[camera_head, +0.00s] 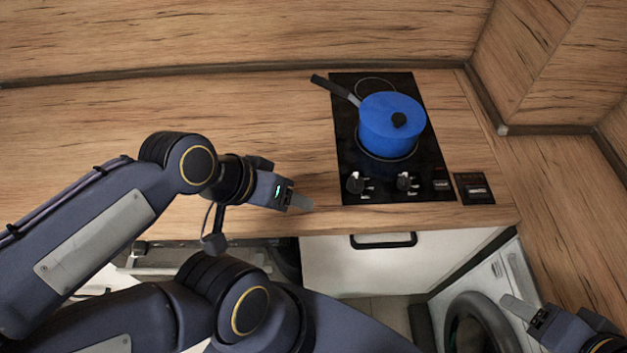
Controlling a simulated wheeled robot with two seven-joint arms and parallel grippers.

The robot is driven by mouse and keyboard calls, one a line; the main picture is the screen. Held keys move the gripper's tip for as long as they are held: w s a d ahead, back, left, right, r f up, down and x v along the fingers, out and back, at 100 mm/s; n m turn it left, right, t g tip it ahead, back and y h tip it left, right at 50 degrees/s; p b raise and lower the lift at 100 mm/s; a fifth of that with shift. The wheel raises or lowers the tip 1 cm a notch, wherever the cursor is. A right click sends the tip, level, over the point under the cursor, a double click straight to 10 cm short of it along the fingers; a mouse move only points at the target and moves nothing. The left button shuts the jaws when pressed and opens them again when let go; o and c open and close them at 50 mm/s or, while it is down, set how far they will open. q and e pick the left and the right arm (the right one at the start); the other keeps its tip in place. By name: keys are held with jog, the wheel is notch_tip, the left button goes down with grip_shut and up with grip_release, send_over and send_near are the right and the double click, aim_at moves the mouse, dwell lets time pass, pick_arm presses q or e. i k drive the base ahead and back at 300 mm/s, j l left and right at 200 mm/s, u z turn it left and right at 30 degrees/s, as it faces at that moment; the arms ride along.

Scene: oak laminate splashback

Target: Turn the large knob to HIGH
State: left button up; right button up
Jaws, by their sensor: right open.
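The black hob (345,130) is set into the wooden worktop and has two dark knobs along its front. The left knob (355,183) and the right knob (406,182) look close in size, and their markings are too small to read. My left gripper (301,202) is just left of the hob's front corner, apart from the knobs; its jaw gap is not clear. My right gripper (518,306) is at the lower right, open and empty, well away from the knobs and beyond the worktop's front edge.
A blue pan (389,128) with a lid stands on the hob behind the knobs, its handle pointing back left. A small dark panel (474,188) lies right of the hob. A white drawer (370,265) and a washing machine (475,300) are below. The worktop's left is clear.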

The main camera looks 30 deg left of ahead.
aim_at(355, 183)
jog(key=k+u, duration=0.1)
jog(key=u, duration=0.45)
jog(key=i+l, duration=0.1)
jog(key=l, duration=0.45)
jog(key=u, duration=1.55)
